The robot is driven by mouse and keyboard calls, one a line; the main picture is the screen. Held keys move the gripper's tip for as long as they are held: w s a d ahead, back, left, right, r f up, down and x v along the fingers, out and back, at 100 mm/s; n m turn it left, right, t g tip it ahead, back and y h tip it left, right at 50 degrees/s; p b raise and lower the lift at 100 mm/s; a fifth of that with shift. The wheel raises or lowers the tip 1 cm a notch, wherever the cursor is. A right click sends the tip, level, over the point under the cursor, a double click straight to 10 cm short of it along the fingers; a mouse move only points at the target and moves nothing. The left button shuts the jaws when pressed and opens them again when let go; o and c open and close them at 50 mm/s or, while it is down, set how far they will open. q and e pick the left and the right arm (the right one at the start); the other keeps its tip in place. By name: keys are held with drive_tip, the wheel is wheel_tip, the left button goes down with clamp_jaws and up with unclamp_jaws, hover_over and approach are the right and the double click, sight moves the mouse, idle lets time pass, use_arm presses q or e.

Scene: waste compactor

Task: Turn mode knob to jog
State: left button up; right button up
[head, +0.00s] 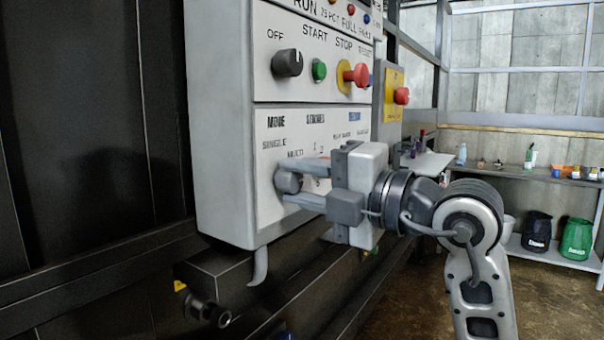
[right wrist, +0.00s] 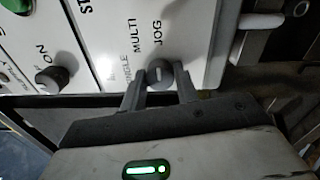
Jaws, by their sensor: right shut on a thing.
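The mode knob (head: 286,181) is a small grey knob low on the white control panel (head: 224,120), under a MODE label. It also shows in the right wrist view (right wrist: 160,72), close to the SINGLE, MULTI and JOG labels. My right gripper (head: 291,184) is shut on this knob, with one finger on each side of it. The fingers also straddle it in the right wrist view (right wrist: 161,84). The knob carries a pale mark, but I cannot tell for sure which label it points at. My left gripper is not in view.
Above are a dark OFF knob (head: 287,63), a green button (head: 319,70) and a red stop button (head: 358,75). A yellow box with a red button (head: 401,96) is to the right. A dark ledge (head: 232,270) runs below the panel. Open floor lies to the lower right.

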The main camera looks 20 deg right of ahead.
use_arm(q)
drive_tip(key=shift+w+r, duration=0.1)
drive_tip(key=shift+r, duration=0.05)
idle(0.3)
use_arm(e)
drive_tip(key=o, duration=1)
drive_tip(key=shift+c, duration=0.2)
use_arm(q)
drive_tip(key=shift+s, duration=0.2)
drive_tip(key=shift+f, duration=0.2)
drive_tip(key=b, duration=0.3)
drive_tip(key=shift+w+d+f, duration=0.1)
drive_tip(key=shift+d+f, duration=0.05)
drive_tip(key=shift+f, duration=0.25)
use_arm(e)
drive_tip(key=v, duration=1.6)
